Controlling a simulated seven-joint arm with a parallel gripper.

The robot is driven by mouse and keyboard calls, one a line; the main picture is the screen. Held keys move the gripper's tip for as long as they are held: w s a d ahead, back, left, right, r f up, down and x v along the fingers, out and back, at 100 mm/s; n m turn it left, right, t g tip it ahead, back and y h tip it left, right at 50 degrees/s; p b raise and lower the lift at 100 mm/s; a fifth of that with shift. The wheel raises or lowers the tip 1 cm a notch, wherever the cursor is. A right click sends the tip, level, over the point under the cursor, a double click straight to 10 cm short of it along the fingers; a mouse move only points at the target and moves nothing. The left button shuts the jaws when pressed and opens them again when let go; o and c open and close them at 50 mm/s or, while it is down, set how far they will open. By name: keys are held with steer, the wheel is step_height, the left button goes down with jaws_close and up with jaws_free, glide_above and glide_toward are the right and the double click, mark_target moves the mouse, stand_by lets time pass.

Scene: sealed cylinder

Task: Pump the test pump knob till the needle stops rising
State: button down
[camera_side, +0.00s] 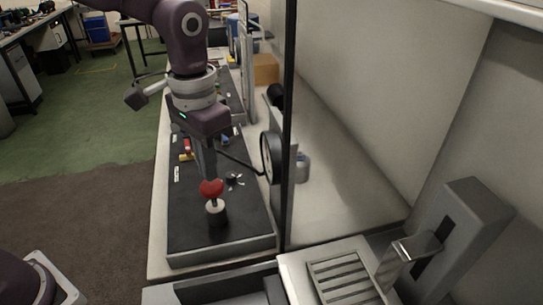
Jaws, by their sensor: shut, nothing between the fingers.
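The red pump knob (211,187) stands on a short stem above a round pale-topped base (217,211) near the front of the black panel. My gripper (210,176) points down directly above the knob, with its fingers shut and empty. The fingertips are at or very close to the top of the knob; I cannot tell whether they touch it. A round gauge (267,158) stands to the right of the panel, seen nearly edge-on, so its needle is hidden from this view.
The black panel (190,240) also carries a small dark dial (232,180) and red and yellow parts (187,155) farther back. A dark upright post (288,120) and a clear pane stand to the right. A grey slotted tray (342,280) is at the front right.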

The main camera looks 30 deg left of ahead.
mark_target(211, 184)
steer(key=shift+f, duration=0.1)
steer(key=shift+f, duration=2.15)
stand_by(0.5)
stand_by(0.3)
steer(key=shift+r, duration=4.55)
